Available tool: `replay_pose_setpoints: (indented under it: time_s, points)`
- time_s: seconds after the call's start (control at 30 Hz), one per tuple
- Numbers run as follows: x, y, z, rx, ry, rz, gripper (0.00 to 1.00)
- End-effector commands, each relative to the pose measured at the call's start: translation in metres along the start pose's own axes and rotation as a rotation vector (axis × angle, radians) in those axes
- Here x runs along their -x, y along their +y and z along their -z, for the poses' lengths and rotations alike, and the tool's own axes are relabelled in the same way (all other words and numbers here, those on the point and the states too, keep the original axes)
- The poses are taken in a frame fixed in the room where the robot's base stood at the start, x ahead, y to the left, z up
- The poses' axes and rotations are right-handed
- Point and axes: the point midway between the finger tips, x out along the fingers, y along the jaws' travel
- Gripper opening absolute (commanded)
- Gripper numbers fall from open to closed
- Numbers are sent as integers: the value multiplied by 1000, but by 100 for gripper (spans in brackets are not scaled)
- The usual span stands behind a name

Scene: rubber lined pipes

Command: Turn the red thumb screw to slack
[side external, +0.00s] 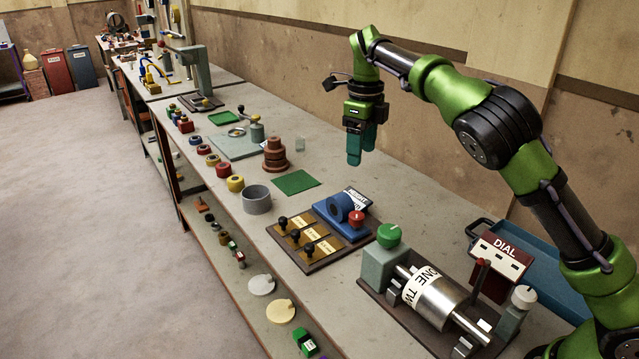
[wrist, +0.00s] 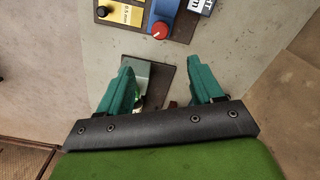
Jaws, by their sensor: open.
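The red thumb screw (side external: 356,217) is a small round red knob on the blue fixture (side external: 328,212), beside a blue ring-shaped part (side external: 342,206). In the wrist view the red thumb screw (wrist: 160,30) shows from above with a pale mark on its top, at the end of the blue base (wrist: 163,10). My gripper (side external: 361,160) hangs well above the bench, fingers down, apart from the screw. In the wrist view my open gripper (wrist: 162,72) has nothing held between its teal fingers, and the screw lies beyond the fingertips.
A board with black knobs and yellow plates (side external: 312,245) adjoins the blue fixture. A green knob on a grey block (side external: 388,236) and a metal roller (side external: 435,300) stand nearer. A green mat (side external: 296,182) lies behind. Bare bench lies right of the fixture.

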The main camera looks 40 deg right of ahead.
Motion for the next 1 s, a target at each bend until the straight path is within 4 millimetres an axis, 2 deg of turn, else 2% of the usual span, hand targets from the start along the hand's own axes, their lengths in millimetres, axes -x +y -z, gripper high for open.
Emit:
replay_pose_setpoints:
  time_s: [0.23, 0.5, 0.67, 0.87, 1.0]
  points:
    - [-5, 0, 0, -14, 16, 18, 66]
    - [-4, -3, 0, -567, 7, 21, 66]
    - [-6, 0, -1, -704, 2, 1, 66]
    - [-33, 1, 0, -710, 5, 0, 66]
    - [-64, 0, 0, -710, 7, 2, 66]
